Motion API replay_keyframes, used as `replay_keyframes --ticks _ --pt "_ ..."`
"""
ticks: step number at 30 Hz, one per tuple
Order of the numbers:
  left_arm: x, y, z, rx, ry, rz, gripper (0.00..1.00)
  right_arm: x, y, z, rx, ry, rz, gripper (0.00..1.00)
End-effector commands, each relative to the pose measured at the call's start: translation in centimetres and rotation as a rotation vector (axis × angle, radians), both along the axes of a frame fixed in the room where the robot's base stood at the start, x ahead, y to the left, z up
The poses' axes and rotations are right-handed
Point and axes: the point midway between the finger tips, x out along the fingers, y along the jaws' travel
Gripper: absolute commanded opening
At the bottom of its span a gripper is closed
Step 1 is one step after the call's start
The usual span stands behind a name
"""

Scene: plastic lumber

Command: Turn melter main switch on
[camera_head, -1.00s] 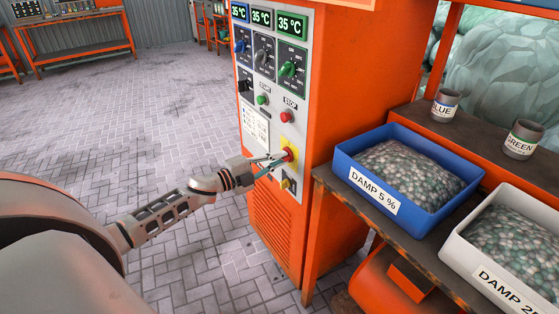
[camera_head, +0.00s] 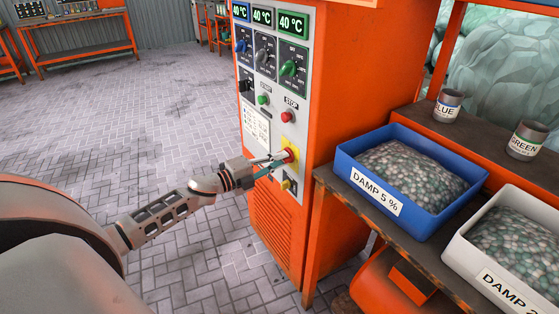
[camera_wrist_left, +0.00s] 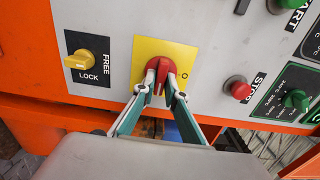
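The melter main switch is a red rotary knob (camera_wrist_left: 160,68) on a yellow plate (camera_wrist_left: 144,48), on the grey panel of the orange melter cabinet (camera_head: 363,75). An "O" mark shows to the right of the knob in the wrist view. My left gripper (camera_wrist_left: 161,88) has one finger on each side of the red knob and appears closed on it. In the head view the left gripper (camera_head: 283,159) reaches the yellow plate (camera_head: 291,149) from the left and partly hides the knob. Three displays (camera_head: 262,18) at the panel top are lit and read 40 °C. My right gripper is not in view.
A yellow FREE/LOCK switch (camera_wrist_left: 78,60) and a red STOP button (camera_wrist_left: 239,88) flank the main switch. A blue "DAMP 5 %" bin (camera_head: 440,219) and a white bin (camera_head: 455,249) stand on the right bench. The tiled floor left of the cabinet is clear.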

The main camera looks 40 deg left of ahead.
Motion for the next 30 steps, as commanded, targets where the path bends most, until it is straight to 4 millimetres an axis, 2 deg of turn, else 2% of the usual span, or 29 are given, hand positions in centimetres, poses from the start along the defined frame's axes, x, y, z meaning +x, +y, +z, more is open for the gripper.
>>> replay_keyframes --ticks 14,20,30 --pt "-0.4 0.2 -0.1 -0.001 0.002 0.0 0.26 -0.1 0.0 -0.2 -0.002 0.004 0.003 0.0" --pt "-2.6 1.0 -0.1 -0.002 0.003 -0.001 0.26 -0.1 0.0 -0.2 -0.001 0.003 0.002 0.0" --pt "-8.1 3.3 -0.2 -0.002 0.005 0.0 0.26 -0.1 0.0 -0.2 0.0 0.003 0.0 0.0"
